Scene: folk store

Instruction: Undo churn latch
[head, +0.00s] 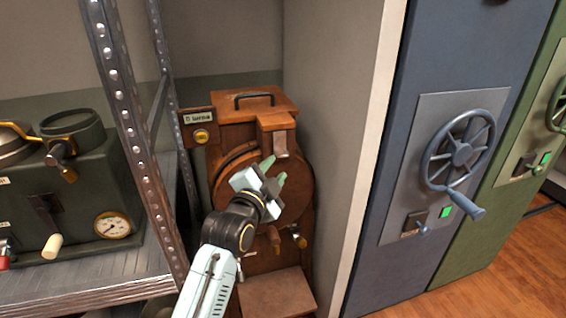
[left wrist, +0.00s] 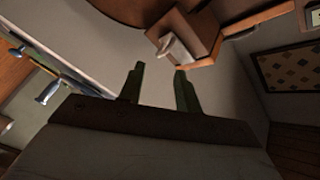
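The wooden churn (head: 228,133) stands in the corner, with a round drum front and a handle on its top. A pale metal latch (head: 281,146) hangs from the wooden block at the drum's upper right. My left gripper (head: 274,171) is in front of the drum, just below the latch, and hides part of the drum. In the left wrist view the green fingers (left wrist: 159,72) are apart with nothing between them. The latch (left wrist: 174,48) shows there just beyond the fingertips, seemingly not touched. My right gripper is out of view.
A metal shelf post (head: 128,130) stands close to the left of my arm, by a dark green machine (head: 85,190) with a gauge. A wall edge (head: 375,130) and a blue cabinet (head: 400,200) with a handwheel (head: 462,153) are on the right.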

